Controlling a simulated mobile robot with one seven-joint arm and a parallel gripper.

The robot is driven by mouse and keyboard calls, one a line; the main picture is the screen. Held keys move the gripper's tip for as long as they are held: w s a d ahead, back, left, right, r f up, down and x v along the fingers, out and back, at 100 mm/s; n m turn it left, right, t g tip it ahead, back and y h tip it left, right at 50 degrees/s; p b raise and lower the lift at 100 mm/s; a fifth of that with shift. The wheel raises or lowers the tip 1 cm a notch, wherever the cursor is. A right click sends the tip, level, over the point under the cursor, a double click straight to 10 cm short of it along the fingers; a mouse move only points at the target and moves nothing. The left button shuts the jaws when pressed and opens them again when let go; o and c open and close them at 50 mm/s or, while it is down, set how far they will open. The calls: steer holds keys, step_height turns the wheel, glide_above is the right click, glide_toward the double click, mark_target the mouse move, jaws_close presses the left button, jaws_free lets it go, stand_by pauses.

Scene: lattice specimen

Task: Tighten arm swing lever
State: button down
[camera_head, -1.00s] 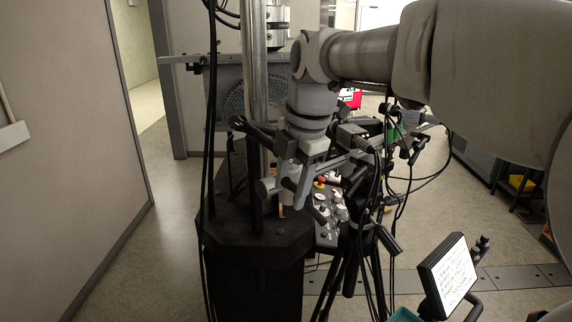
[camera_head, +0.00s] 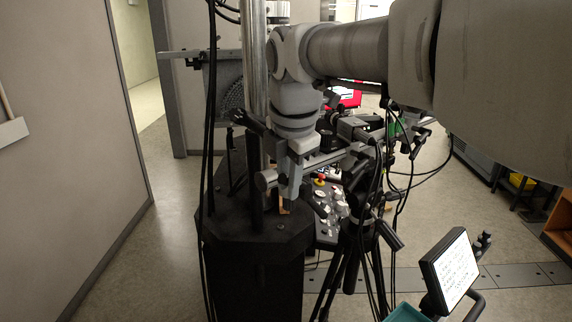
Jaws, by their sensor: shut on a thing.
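My gripper (camera_head: 288,186) points down from the arm's wrist, in front of the dark column stand. Its fingers overlap in this view, and their tips are beside the rounded end of a grey horizontal bar (camera_head: 265,181). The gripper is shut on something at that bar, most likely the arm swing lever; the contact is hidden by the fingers. Another black handle (camera_head: 247,120) sticks out at the upright column, left of the gripper.
A shiny upright column (camera_head: 254,70) rises from a black pedestal (camera_head: 255,240). A control panel with knobs (camera_head: 333,205) is close behind the gripper. A black tripod (camera_head: 355,245) with hanging cables stands at the right. A tilted white sign (camera_head: 450,270) is at lower right.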

steer(key=shift+s+a+f+t+h+b, duration=0.15)
steer(key=shift+a+f+t+h+b, duration=0.05)
steer(key=shift+f+t+h+b, duration=0.3)
steer(key=shift+r, duration=0.1)
steer(key=t+h+b, duration=0.1)
steer(key=b, duration=0.1)
steer(key=f+t+h+b, duration=0.1)
steer(key=b, duration=0.1)
steer(key=shift+s+a+f+n+h, duration=0.2)
steer(key=shift+f+n+h, duration=0.1)
steer(key=shift+n+h, duration=0.1)
steer(key=shift+f, duration=0.1)
